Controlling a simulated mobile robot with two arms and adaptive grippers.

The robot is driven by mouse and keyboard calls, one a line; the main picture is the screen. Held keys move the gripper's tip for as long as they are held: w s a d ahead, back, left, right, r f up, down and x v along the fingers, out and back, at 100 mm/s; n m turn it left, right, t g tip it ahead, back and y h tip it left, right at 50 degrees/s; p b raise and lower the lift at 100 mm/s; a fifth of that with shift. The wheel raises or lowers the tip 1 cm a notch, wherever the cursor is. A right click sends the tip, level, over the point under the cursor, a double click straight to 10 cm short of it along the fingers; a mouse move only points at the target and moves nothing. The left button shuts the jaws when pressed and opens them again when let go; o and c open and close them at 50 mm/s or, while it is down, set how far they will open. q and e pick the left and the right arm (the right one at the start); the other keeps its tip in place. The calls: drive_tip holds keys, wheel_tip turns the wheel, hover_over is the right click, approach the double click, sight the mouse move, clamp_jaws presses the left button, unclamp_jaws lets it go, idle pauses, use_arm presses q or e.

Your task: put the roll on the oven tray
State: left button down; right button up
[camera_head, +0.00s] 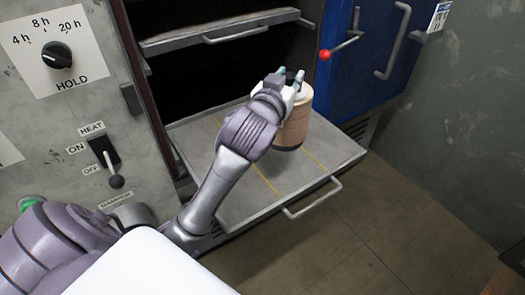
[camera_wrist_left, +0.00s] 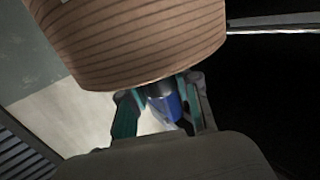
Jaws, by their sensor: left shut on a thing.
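The roll (camera_head: 294,125) is a tan, ribbed cylinder standing roughly upright with a dark lower end. My left gripper (camera_head: 290,80) is shut on the roll near its top and partly hides it. In the left wrist view the roll (camera_wrist_left: 140,40) fills the top, with the teal fingers of the left gripper (camera_wrist_left: 160,112) below it. The oven tray (camera_head: 235,203) is a grey pulled-out shelf with yellow lines and a front handle. The roll is over its right part; I cannot tell whether it touches the surface. My right gripper is not in view.
An upper tray (camera_head: 222,32) sits in the dark oven above. The open blue door (camera_head: 365,65) with a red-knobbed lever (camera_head: 324,55) stands at the right. The control panel (camera_head: 70,110) is at the left. The tray's front and left are clear.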

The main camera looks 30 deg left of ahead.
use_arm(q)
drive_tip(key=shift+w+a+r, duration=0.2)
drive_tip(key=shift+w+a, duration=0.05)
drive_tip(key=shift+a, duration=0.15)
drive_tip(key=w+a+f+b, duration=0.1)
drive_tip(key=w+a+f, duration=0.4)
drive_tip(key=a+f, duration=0.5)
drive_tip(key=shift+w+f, duration=0.2)
drive_tip(key=shift+f, duration=0.1)
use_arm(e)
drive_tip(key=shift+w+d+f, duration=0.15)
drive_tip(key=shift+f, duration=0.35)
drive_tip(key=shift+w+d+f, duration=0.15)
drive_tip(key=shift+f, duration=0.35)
use_arm(q)
drive_tip(key=c, duration=1.1)
unclamp_jaws()
drive_tip(key=shift+f, duration=0.3)
drive_tip(key=shift+o, duration=1.4)
